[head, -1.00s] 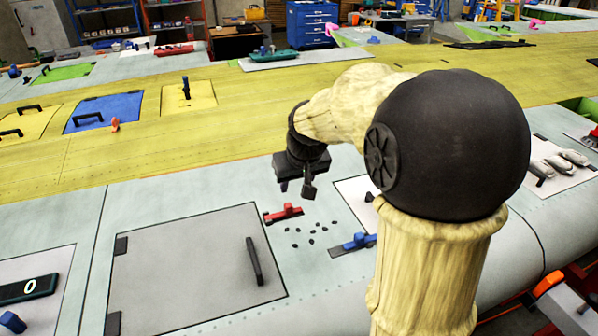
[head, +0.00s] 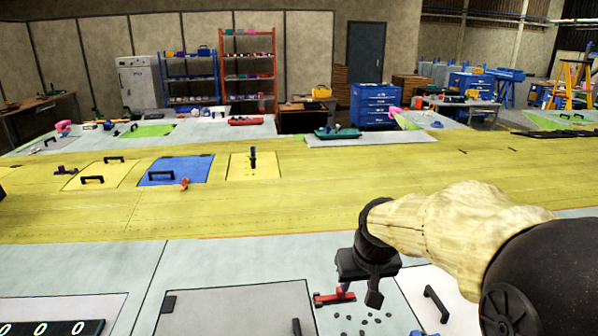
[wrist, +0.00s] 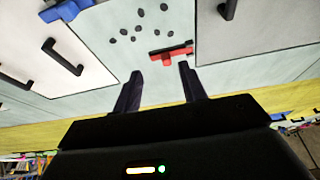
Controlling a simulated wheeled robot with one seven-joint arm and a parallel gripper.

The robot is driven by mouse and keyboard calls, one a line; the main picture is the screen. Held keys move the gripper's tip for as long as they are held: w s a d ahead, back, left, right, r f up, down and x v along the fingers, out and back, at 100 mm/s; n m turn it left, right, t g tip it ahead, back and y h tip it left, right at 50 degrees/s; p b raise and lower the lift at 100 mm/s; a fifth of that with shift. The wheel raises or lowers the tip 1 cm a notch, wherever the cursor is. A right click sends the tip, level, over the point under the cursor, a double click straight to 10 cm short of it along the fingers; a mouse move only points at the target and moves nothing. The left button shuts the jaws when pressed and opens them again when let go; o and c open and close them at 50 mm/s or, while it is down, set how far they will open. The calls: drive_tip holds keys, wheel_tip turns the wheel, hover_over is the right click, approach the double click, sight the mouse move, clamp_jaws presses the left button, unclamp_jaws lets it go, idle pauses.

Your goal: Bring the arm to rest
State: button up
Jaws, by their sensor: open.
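My gripper (head: 366,287) hangs from my bent arm in the lower right of the head view, above the pale wing surface. In the wrist view, its two dark fingers (wrist: 159,88) stand apart with nothing between them. A red clamp-like tool (wrist: 171,51) lies on the surface just beyond the fingertips. The same red tool (head: 333,298) shows partly behind the gripper in the head view. My gripper does not touch it as far as I can see.
Several small dark pieces (head: 364,318) lie scattered near the red tool. A grey panel (head: 235,312) with a black handle lies to the left, a white panel (head: 452,293) to the right. A yellow strip (head: 330,210) crosses behind. A blue tool (wrist: 66,10) shows in the wrist view.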

drive_tip(key=shift+m+g, duration=0.3)
drive_tip(key=shift+g, duration=0.4)
drive_tip(key=s+f, duration=1.1)
drive_tip(key=shift+s+f, duration=0.1)
drive_tip(key=shift+s, duration=0.25)
idle(0.8)
drive_tip(key=shift+w, duration=0.2)
drive_tip(key=shift+c, duration=0.8)
